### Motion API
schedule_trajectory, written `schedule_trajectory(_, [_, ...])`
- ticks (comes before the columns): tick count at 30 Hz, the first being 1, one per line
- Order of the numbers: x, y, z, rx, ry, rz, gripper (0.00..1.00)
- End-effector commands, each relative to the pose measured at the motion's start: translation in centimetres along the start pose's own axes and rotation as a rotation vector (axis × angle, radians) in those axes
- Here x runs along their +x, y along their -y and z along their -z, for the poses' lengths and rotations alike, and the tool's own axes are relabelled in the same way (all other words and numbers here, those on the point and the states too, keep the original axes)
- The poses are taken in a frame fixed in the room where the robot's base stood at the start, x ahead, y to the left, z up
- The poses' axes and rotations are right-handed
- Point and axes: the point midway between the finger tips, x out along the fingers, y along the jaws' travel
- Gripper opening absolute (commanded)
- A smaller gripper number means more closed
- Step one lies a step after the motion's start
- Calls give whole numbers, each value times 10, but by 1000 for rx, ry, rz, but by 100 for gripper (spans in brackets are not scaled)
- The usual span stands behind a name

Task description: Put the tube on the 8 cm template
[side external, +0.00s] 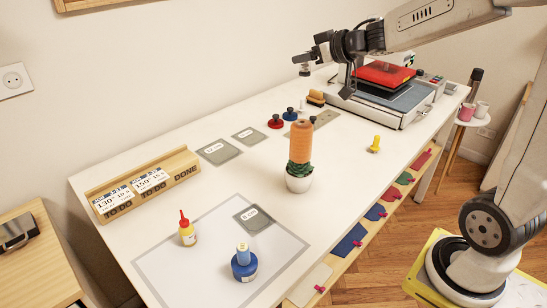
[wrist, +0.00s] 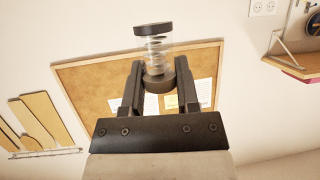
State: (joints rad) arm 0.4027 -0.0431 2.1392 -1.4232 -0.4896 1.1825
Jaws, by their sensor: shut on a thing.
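My gripper (side external: 305,61) is high at the back, level and pointing to the left, above the table near the press. The wrist view also shows my gripper (wrist: 160,80), its two fingers closed on the dark lower end of the tube (wrist: 155,52). The tube is clear, with a dark cap and stacked discs inside. In the side view the tube (side external: 304,70) is small and partly hidden by the fingers. The 8 cm template (side external: 262,222) is a grey plate lying flat on the pale outlined mat, with nothing on it, far in front of my gripper.
A potted cactus (side external: 299,182) with an orange thread cone (side external: 302,142) behind it stands near the template. Two other grey templates (side external: 220,152) (side external: 249,135) lie farther back. A heat press (side external: 385,95) is at the right.

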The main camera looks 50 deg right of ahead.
Motion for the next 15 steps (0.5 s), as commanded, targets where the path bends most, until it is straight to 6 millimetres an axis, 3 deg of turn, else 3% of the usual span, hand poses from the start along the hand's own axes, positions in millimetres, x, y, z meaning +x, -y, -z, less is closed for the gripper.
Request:
schedule_trajectory(6, [-14,66,32,-57,-5,128,0])
schedule_trajectory(15, [-25,122,46,-83,0,205,0])
